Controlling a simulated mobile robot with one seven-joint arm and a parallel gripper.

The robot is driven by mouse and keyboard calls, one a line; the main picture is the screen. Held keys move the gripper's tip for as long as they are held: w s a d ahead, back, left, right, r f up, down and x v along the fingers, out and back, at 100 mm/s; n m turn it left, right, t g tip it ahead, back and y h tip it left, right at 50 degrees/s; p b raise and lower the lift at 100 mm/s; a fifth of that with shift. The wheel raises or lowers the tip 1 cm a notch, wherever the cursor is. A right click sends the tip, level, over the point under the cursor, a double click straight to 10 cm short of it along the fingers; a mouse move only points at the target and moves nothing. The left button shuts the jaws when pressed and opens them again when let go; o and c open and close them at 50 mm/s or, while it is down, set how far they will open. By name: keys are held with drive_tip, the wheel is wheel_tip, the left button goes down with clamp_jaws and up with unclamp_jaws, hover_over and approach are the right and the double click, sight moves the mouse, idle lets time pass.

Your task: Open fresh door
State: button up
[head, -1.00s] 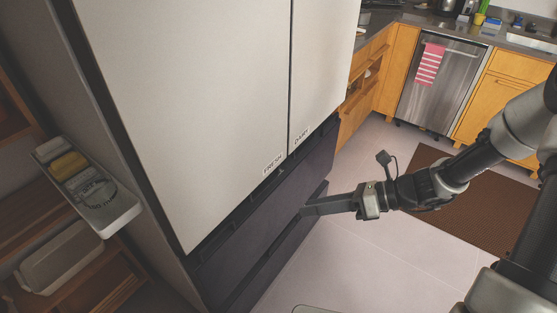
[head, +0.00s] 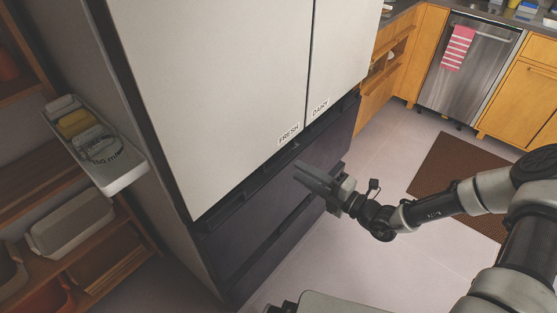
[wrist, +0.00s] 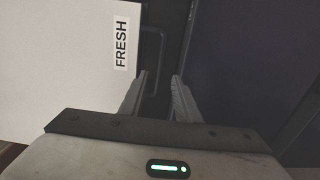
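The fresh door (head: 215,100) is the wide white fridge door on the left, with a FRESH label at its lower right corner. It looks closed, level with the dairy door (head: 340,50) on its right. The FRESH label also shows in the wrist view, on the white fresh door (wrist: 75,60). My gripper (head: 305,172) is just below and in front of the label, before the dark drawer front. In the wrist view my gripper (wrist: 160,85) has its two fingers apart with nothing between them. A dark handle recess (wrist: 153,60) lies ahead of the fingertips.
Dark lower drawers (head: 255,220) sit under the doors. A white side rack (head: 100,150) hangs on the fridge's left side, near wooden shelves (head: 50,190). The floor right of the fridge is open, with a brown mat (head: 460,180) and a dishwasher (head: 465,70) beyond.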

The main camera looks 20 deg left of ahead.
sight(280, 160)
drive_tip(key=b+x, duration=0.1)
drive_tip(key=x, duration=0.8)
drive_tip(key=shift+w+a, duration=0.1)
drive_tip(key=shift+a, duration=0.15)
clamp_jaws()
